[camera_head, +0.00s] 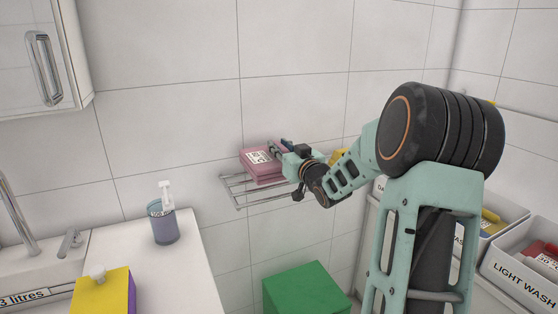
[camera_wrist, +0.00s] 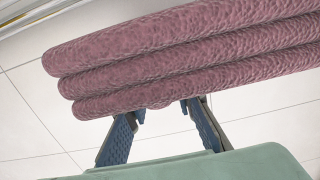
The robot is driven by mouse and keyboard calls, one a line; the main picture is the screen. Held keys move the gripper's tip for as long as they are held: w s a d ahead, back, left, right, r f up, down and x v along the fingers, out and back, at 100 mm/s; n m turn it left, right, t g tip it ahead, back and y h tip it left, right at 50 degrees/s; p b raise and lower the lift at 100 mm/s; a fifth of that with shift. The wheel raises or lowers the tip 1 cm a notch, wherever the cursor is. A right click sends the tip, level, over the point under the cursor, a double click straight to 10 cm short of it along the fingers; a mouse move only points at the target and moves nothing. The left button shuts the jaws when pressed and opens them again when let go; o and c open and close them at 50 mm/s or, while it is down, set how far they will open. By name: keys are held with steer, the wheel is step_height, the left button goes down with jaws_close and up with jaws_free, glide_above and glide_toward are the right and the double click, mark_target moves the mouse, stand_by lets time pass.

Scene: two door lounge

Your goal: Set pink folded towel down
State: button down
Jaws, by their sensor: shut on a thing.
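The pink folded towel (camera_head: 262,165) is at a wall-mounted wire rack (camera_head: 237,190) in the head view, with a white label on its upper side. My gripper (camera_head: 281,150) reaches it from the right and is shut on it. In the wrist view the towel (camera_wrist: 180,62) fills the upper part as several stacked folds. The two blue fingers of my gripper (camera_wrist: 163,110) meet its lower edge, and the tips are partly hidden. The towel looks level over the rack's bars; I cannot tell whether it rests on them.
A yellow thing (camera_head: 339,156) sits behind my arm, partly hidden. A green box (camera_head: 305,290) stands below the rack. Laundry bins, one marked LIGHT WASH (camera_head: 522,277), stand at right.

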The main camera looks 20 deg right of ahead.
steer(key=shift+w+f, duration=0.25)
steer(key=shift+w, duration=0.05)
steer(key=shift+w+f+b, duration=0.1)
steer(key=shift+f+b, duration=0.2)
steer(key=shift+f, duration=1.35)
steer(key=shift+f, duration=0.2)
steer(key=c, duration=1.7)
jaws_free()
steer(key=shift+o, duration=0.2)
steer(key=shift+d, duration=0.1)
steer(key=shift+r, duration=0.25)
steer(key=s, duration=1.2)
steer(key=shift+d, duration=0.2)
steer(key=shift+f, duration=0.15)
